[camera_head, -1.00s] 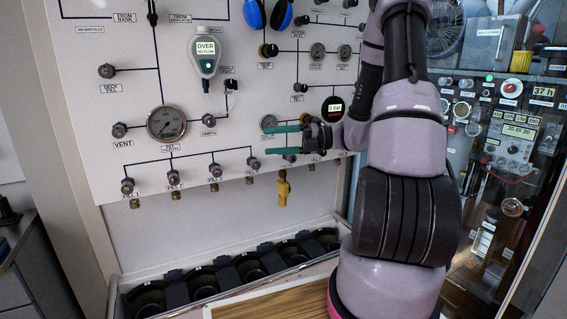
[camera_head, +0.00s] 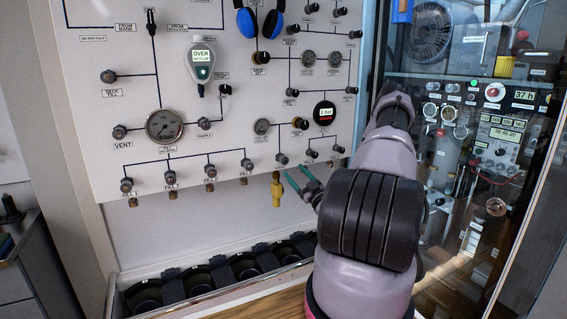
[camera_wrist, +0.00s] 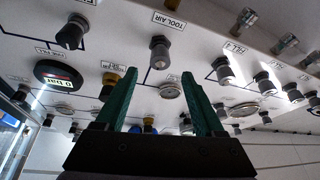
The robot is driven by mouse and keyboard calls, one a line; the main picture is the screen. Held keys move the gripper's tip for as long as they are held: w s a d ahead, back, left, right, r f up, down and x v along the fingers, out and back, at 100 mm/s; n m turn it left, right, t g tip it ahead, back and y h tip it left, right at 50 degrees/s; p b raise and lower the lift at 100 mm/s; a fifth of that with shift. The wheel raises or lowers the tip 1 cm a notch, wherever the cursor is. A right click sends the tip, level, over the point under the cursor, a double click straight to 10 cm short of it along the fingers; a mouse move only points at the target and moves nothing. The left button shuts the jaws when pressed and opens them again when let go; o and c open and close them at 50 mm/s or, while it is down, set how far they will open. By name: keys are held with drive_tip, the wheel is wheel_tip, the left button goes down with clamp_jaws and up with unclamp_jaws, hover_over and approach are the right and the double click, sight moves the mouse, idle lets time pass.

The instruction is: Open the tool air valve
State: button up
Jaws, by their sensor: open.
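The tool air valve is a dark knob on a metal stem (camera_wrist: 160,52), under the TOOL AIR label (camera_wrist: 169,20) in the wrist view. In the head view it appears to be the knob (camera_head: 282,158) right of the fill valves, above a yellow fitting (camera_head: 277,190). My gripper (camera_head: 296,171) is open and empty, just below and right of that knob, its green fingers pointing up toward the panel. In the wrist view the knob lies beyond the fingertips (camera_wrist: 160,75), roughly centred between them. No contact shows.
Fill knobs (camera_head: 211,170) line the panel's lower edge to the left, and small knobs (camera_head: 312,153) sit to the right. A round digital gauge (camera_head: 324,113) is above. A black-cupped rack (camera_head: 215,293) stands below. A glass cabinet (camera_head: 470,150) is at the right.

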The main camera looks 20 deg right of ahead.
sight(285, 162)
drive_tip(key=x, duration=0.7)
drive_tip(key=shift+w+a+r, duration=0.1)
drive_tip(key=shift+w+r, duration=0.05)
drive_tip(key=shift+w, duration=0.2)
clamp_jaws()
